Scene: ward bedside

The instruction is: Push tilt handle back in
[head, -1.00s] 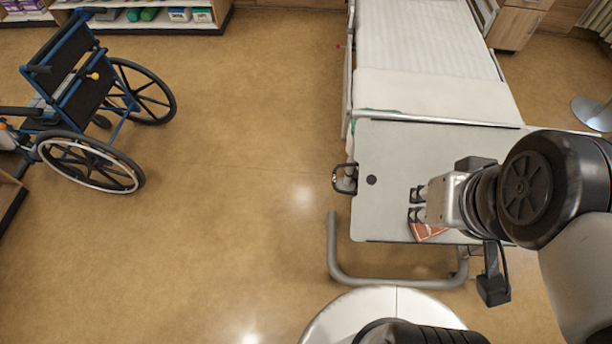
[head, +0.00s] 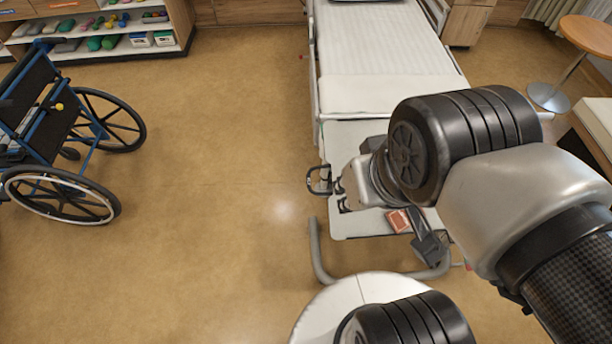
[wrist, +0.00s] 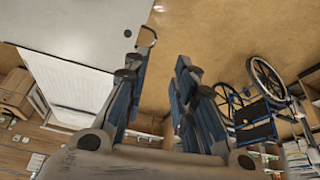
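Whether a finger touches the handle is unclear.
A bed (head: 370,55) stands behind the table. A red-brown booklet (head: 397,221) lies on the tabletop under my arm. A bent metal table leg (head: 318,255) rests on the floor. A wheelchair (head: 65,140) stands far left, with open floor between.

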